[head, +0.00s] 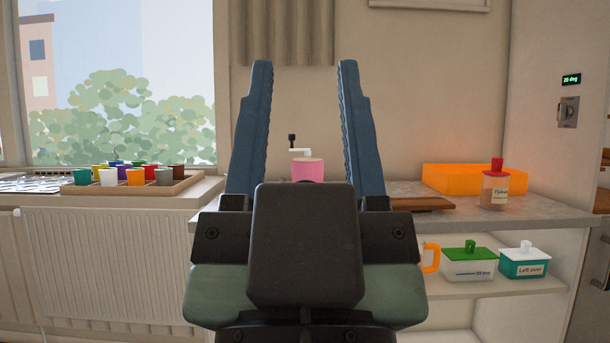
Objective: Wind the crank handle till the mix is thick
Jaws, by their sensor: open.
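A pink mixing pot (307,171) stands on the counter, seen between my fingers. A white crank arm (301,152) sits on top of it. Its black handle knob (292,140) stands upright at the arm's left end. The mix inside is not visible. The pot's lower part is hidden behind my gripper. My gripper (305,66) is open and empty, with both blue fingers pointing up, one on each side of the pot in the picture. It looks nearer to the camera than the pot, and nothing is between the fingers.
A wooden board (425,204), an orange box (475,180) and a red-lidded jar (495,188) are on the counter (520,213) at right. Lidded containers (470,265) stand on the shelf below. A tray of coloured cups (190,184) is at left, above a radiator (100,265).

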